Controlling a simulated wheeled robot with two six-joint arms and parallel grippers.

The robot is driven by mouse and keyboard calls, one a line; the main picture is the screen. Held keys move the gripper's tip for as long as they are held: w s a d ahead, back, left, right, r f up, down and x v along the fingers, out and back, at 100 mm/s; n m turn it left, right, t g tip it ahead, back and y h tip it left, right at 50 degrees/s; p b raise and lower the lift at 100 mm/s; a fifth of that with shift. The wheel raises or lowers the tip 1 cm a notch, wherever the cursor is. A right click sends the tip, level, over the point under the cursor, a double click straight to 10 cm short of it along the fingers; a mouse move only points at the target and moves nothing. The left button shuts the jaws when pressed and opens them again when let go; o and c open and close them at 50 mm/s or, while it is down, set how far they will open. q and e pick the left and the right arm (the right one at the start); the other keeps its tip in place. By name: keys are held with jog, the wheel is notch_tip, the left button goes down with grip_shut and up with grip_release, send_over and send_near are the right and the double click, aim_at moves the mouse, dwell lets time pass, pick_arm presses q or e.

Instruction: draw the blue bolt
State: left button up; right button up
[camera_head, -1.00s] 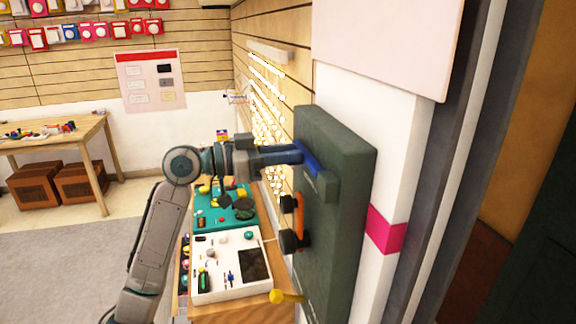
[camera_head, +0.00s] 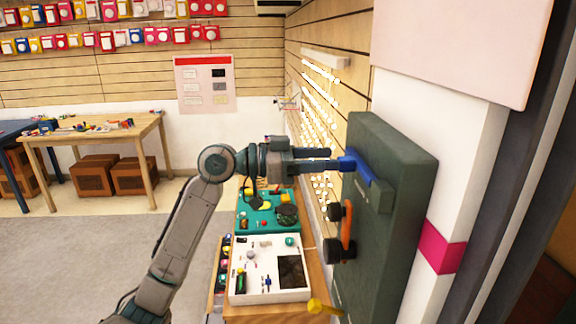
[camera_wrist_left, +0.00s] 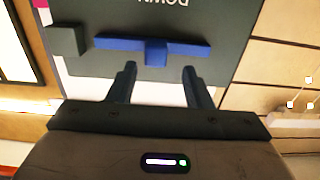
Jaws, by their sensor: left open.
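The blue bolt (camera_head: 361,171) is on the face of a dark green panel (camera_head: 398,165). In the left wrist view the bolt is a blue bar (camera_wrist_left: 112,43) with a short knob (camera_wrist_left: 156,54) sticking out toward me. A dark block (camera_wrist_left: 67,40) sits just off the bar's left end, with a gap between. My left gripper (camera_head: 331,160) is open and empty, its fingertips just short of the knob. In the left wrist view the gripper (camera_wrist_left: 160,80) has a finger on each side of the knob's line, not touching it. My right gripper is out of view.
An orange handle with black knobs (camera_head: 345,230) and a yellow knob (camera_head: 322,306) stick out lower on the panel. A bench with a white board (camera_head: 262,290) and a teal board (camera_head: 255,217) stands below my arm. Open floor (camera_head: 95,260) lies left.

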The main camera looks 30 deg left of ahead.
pick_arm(q)
jog(key=b+v, duration=0.4)
jog(key=v, duration=0.3)
jog(key=shift+s+a, duration=0.15)
jog(key=shift+a, duration=0.1)
dwell(0.4)
